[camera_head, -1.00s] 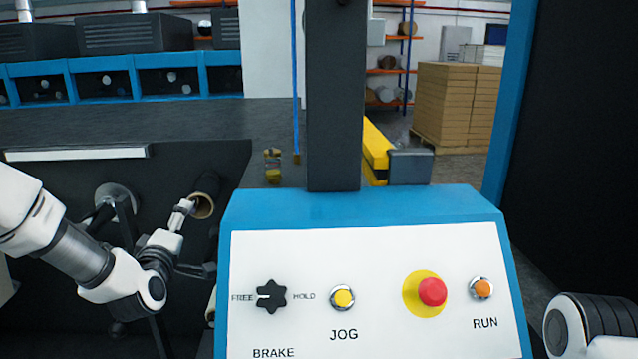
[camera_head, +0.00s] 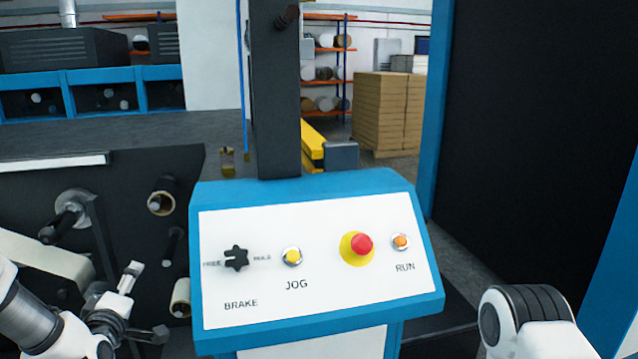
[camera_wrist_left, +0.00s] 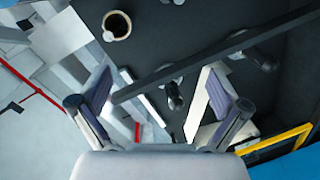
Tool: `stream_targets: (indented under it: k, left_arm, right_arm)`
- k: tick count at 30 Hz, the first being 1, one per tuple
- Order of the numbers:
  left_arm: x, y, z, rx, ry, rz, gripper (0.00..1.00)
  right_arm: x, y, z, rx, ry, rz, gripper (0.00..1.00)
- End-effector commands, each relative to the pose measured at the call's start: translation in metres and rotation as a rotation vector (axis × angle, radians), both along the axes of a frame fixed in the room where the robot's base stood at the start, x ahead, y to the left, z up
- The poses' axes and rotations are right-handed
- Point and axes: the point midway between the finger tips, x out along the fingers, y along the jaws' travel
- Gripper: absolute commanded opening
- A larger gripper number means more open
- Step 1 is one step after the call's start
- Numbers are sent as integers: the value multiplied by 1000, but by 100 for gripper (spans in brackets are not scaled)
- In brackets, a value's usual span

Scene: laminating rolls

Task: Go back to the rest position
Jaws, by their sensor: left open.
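My left gripper (camera_head: 148,300) is at the lower left of the head view, in front of the dark machine face. Its two fingers are spread and nothing is between them. In the left wrist view the open gripper (camera_wrist_left: 158,78) also shows empty. A dark roll with a pale core end (camera_head: 160,203) sits on the machine above the gripper, clearly apart from it. Part of my right arm (camera_head: 525,318) shows at the lower right; its gripper is out of view.
A blue and white control panel (camera_head: 222,287) stands close in the middle, with a brake knob (camera_head: 236,258), a red button (camera_head: 361,244) and other buttons. A grey post (camera_head: 274,110) rises behind it. A blue-edged dark cabinet (camera_head: 520,130) fills the right. Stacked boxes (camera_head: 387,112) stand farther back.

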Motion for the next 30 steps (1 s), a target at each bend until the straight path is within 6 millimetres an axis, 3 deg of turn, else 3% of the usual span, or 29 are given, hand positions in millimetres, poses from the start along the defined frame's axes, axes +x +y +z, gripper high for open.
stream_targets:
  k: [7, 11, 14, 15, 17, 19, 22, 25, 27, 30]
  left_arm:
    - [-26, -30, -93, 36, 196, -61, 99]
    - [-59, -53, -161, 72, 367, -122, 99]
    - [-107, -75, -225, 130, 561, -204, 99]
    - [-132, -85, -251, 160, 649, -247, 99]
    - [-173, -98, -286, 210, 785, -322, 99]
    - [-227, -112, -319, 276, 948, -428, 99]
    - [-305, -126, -348, 379, 1167, -616, 99]
    - [-366, -133, -348, 501, 1333, -849, 99]
    - [-385, -133, -346, 565, 1382, -977, 99]
    - [-388, -133, -347, 616, 1385, -1050, 99]
  right_arm:
    - [0, 0, 0, 0, 1, 0, 0]
    - [0, 0, 0, 0, 1, 0, 0]
    - [0, 0, 0, 0, 1, 0, 0]
    - [0, 0, 0, 0, 1, 0, 0]
    - [0, 0, 0, 0, 1, 0, 0]
    - [0, 0, 0, 0, 1, 0, 0]
    - [0, 0, 0, 0, 1, 0, 0]
    - [0, 0, 1, 0, 1, 0, 0]
    - [0, 0, 0, 0, 1, 0, 0]
    - [0, 0, 0, 0, 1, 0, 0]
